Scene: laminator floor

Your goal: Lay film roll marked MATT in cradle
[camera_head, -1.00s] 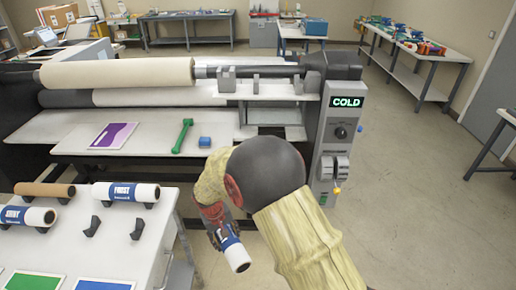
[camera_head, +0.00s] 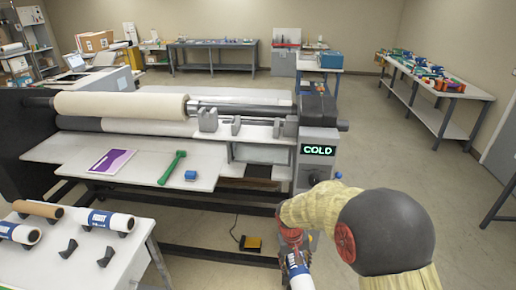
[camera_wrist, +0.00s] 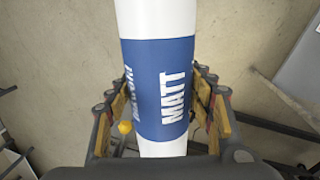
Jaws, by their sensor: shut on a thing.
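The film roll marked MATT (camera_wrist: 165,90) is white with a blue band, and the word reads clearly in the wrist view. My gripper (camera_wrist: 160,78) is shut on it, with fingers on both sides of the blue band. In the head view the roll (camera_head: 299,272) hangs tilted below my gripper (camera_head: 292,246), over the floor in front of the laminator's right end. Grey upright brackets (camera_head: 208,119) forming a cradle stand on the laminator's shelf, with no roll in them. My arm hides part of the control column.
A white table (camera_head: 125,275) at lower left holds other rolls, including a FROST roll (camera_head: 108,220), and an empty pair of black holders (camera_head: 105,256). A green tool (camera_head: 172,167) and blue block (camera_head: 191,175) lie on the laminator bed (camera_head: 140,180). A yellow pedal (camera_head: 251,243) sits on the floor.

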